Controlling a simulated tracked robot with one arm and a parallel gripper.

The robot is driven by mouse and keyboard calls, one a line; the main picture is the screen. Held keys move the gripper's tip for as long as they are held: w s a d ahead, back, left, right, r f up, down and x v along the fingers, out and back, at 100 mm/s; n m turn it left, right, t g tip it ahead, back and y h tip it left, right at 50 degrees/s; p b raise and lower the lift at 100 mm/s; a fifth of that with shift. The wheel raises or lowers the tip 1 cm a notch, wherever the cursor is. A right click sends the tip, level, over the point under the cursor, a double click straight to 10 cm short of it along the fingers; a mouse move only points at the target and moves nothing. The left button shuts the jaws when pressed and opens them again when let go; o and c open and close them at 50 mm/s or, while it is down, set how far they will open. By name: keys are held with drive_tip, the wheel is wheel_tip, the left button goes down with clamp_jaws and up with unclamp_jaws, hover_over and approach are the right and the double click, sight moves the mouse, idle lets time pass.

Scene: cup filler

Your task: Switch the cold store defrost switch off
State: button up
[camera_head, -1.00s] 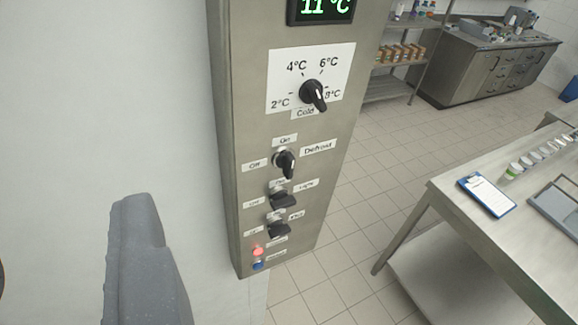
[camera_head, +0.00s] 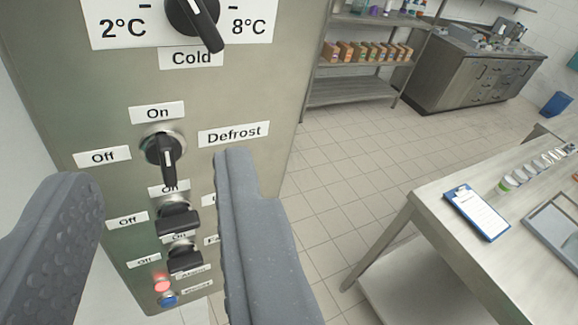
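The defrost switch (camera_head: 166,156) is a black knob on the grey metal panel (camera_head: 100,125), with an "On" label above it, an "Off" label (camera_head: 103,156) to its left and a "Defrost" label (camera_head: 233,134) to its right. Its handle, with a white line, stands about upright in the picture, in line with "On" rather than turned toward "Off". My gripper (camera_head: 158,168) is open, with one finger on each side of the knob in the picture. Nothing is between the fingers' grip. I cannot tell how far the fingertips are from the panel.
The cold temperature knob (camera_head: 195,20) is just above. Two black switches (camera_head: 178,218) and (camera_head: 185,258) sit below, then a red light (camera_head: 161,282) and a blue button (camera_head: 168,299). A steel table (camera_head: 440,240) with a clipboard (camera_head: 477,212) stands right. Shelves (camera_head: 350,90) are behind.

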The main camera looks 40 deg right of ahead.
drive_tip(key=d+f+p, duration=0.2)
drive_tip(key=d+f, duration=0.2)
drive_tip(key=f, duration=0.2)
drive_tip(key=n+t+y+p, duration=0.1)
drive_tip(key=t+y, duration=0.2)
drive_tip(key=y, duration=0.1)
approach(170, 168)
drive_tip(key=w+p, duration=0.1)
drive_tip(key=w, duration=0.3)
drive_tip(key=w+p, duration=0.1)
drive_tip(key=w, duration=0.3)
drive_tip(key=shift+w+a+r+p, duration=0.2)
drive_tip(key=shift+w+p, duration=0.1)
drive_tip(key=shift+p, duration=0.05)
clamp_jaws()
